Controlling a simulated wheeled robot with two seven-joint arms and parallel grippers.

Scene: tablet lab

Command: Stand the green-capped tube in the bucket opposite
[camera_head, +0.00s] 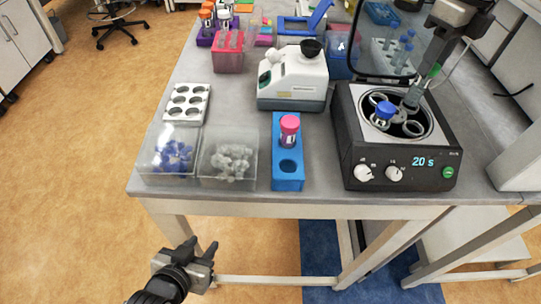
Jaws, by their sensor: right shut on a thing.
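The centrifuge (352,150) stands open at the table's right, its display reading 20 s. A blue-capped tube (384,113) stands in the left bucket of its rotor. Empty ring-shaped buckets show at the rotor's front right (412,129) and back left (378,98). My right gripper (418,90) reaches down from the upper right over the rotor's right side. It is shut on the green-capped tube (434,71), of which little but the cap shows. The bucket opposite the blue-capped tube is largely hidden by the gripper. My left gripper (203,252) is open and empty, in front of the table.
The raised clear lid (385,50) stands behind the rotor, close to my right arm. A blue rack (287,180) holds a pink-capped tube (289,126). Clear bins (228,184), a metal rack (186,103) and a white device (292,80) stand left of the centrifuge.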

